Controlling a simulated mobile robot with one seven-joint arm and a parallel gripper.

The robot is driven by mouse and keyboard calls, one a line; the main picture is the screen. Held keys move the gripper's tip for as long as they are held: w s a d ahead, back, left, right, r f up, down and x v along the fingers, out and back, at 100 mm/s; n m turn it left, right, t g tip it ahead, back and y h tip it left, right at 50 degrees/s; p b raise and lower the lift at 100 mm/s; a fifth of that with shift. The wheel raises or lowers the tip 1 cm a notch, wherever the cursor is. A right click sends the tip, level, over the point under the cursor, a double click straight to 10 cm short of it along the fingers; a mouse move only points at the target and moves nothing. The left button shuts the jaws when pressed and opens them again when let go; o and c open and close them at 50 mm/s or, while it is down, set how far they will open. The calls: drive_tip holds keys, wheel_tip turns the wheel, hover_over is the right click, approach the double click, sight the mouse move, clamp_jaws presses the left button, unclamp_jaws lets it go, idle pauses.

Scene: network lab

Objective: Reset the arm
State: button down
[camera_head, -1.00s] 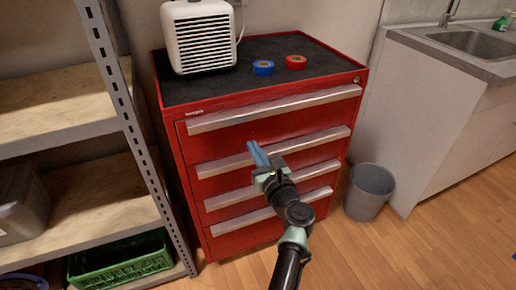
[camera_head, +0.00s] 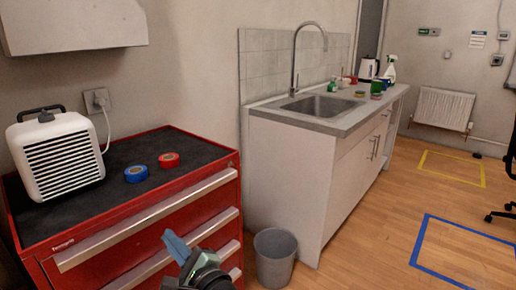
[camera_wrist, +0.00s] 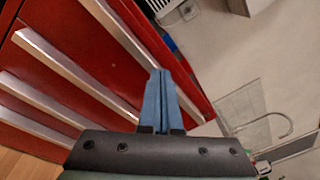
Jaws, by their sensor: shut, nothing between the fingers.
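My gripper (camera_head: 177,246) shows at the bottom of the head view, in front of the red drawer cabinet (camera_head: 62,243). In the wrist view its blue fingers (camera_wrist: 160,98) are together with nothing between them. The cabinet's drawer fronts and silver handles fill the left of the wrist view. Most of my arm is below the frame in the head view.
A white heater (camera_head: 62,158), a blue tape roll (camera_head: 136,174) and a red tape roll (camera_head: 169,160) are on the cabinet top. A grey bin (camera_head: 274,258) stands between cabinet and sink counter (camera_head: 300,122). Open wooden floor lies to the right.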

drive_tip(key=s+d+r+n+t+h, duration=0.1)
drive_tip(key=d+r+n+t+h, duration=0.2)
drive_tip(key=r, duration=0.5)
drive_tip(key=s+d+r+n+t, duration=0.2)
drive_tip(key=d+r+n, duration=0.25)
drive_tip(key=r, duration=0.45)
drive_tip(key=s+d+r+n+t+h, duration=0.1)
drive_tip(key=d+r+n+t+h, duration=0.15)
drive_tip(key=r+n, duration=0.4)
drive_tip(key=s+d+r+n+t+h, duration=0.2)
drive_tip(key=s+d+r+t+h, duration=0.15)
drive_tip(key=s+r, duration=0.4)
drive_tip(key=s+d+r+n+t+h, duration=0.25)
drive_tip(key=s+d+r, duration=0.25)
drive_tip(key=s+r, duration=0.3)
wheel_tip(320, 180, up, 22)
drive_tip(key=h+p, duration=0.1)
drive_tip(key=p, duration=1.9)
drive_tip(key=shift+r+m+t+p, duration=0.2)
drive_tip(key=shift+m+t+p, duration=0.15)
drive_tip(key=shift+m+t, duration=0.1)
drive_tip(key=shift+w+d, duration=0.1)
